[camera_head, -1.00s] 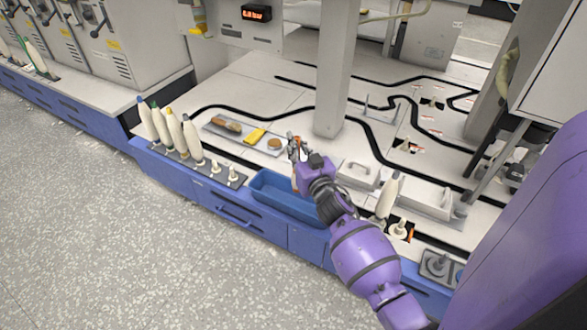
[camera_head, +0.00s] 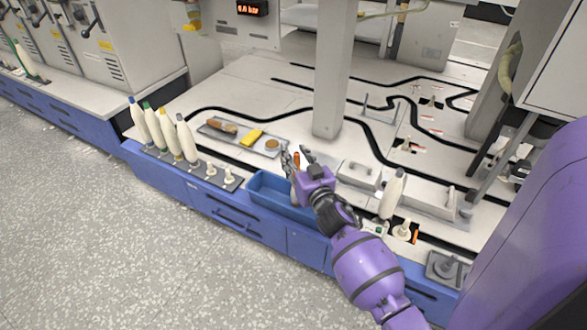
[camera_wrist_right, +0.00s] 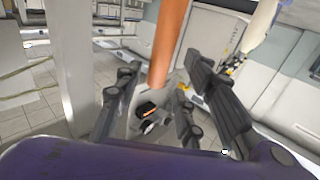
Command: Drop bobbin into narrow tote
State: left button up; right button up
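The narrow tote (camera_head: 262,196) is a blue open box at the front edge of the machine in the head view. My right gripper (camera_head: 297,156) is over its right part, with its fingers spread apart. A bobbin with an orange end (camera_head: 296,161) is upright between and below the fingers. Its pale lower part reaches down at the tote, partly hidden by my gripper. In the right wrist view the orange part (camera_wrist_right: 168,42) stands between the open fingers, with gaps beside it. I cannot tell whether the bobbin touches the tote floor. My left gripper is not in view.
Several white bobbins (camera_head: 165,132) with coloured tips stand on a grey peg rack (camera_head: 205,178) left of the tote. Behind is a grey tray (camera_head: 235,140) with small items. A grey post (camera_head: 330,90) rises behind my gripper. Another white bobbin (camera_head: 391,196) stands to the right.

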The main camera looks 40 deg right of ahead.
jog(key=shift+s, duration=0.1)
jog(key=v, duration=1.2)
jog(key=shift+f, duration=0.1)
